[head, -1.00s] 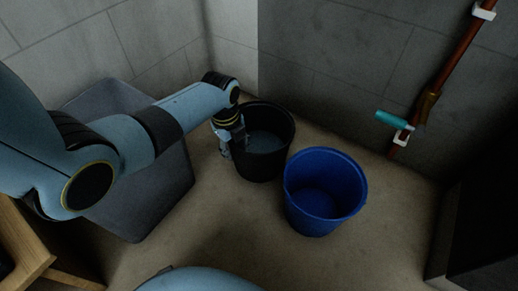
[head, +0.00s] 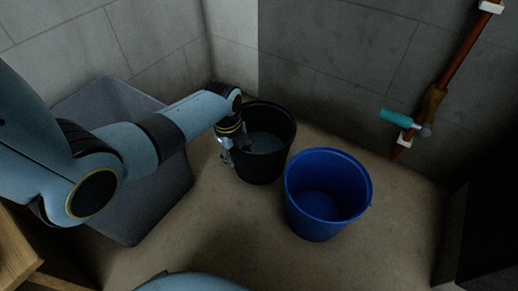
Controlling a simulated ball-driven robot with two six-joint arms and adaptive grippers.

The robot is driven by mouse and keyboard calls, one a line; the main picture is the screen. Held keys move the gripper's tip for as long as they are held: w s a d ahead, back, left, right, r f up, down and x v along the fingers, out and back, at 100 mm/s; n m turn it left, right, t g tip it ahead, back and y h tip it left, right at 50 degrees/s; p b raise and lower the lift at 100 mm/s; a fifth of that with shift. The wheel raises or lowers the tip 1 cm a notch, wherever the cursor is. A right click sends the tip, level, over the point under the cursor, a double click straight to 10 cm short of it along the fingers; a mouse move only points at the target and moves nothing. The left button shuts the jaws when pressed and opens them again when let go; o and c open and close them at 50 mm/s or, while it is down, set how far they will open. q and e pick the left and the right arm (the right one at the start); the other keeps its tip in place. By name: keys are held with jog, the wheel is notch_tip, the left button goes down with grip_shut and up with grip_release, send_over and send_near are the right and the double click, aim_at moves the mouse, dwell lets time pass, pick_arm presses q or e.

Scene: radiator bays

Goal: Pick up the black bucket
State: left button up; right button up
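The black bucket (head: 277,155) stands upright on the floor near the wall corner, with a greyish inside showing. My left gripper (head: 226,158) points down at the bucket's left rim in the head view. Its fingers are small and dark there, and I cannot tell whether they are open or shut, or whether they touch the rim. My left wrist hides part of the bucket's left side. My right gripper is not in view.
A blue bucket (head: 312,223) stands close to the right and in front of the black one. A large grey bin (head: 130,205) is on the left, under my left arm. A copper pipe with a teal-handled valve (head: 397,118) runs down the right wall. Floor in front is clear.

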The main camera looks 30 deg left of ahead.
pick_arm(q)
jog(key=shift+c, duration=0.4)
grip_shut()
jog(key=shift+w+r, duration=0.15)
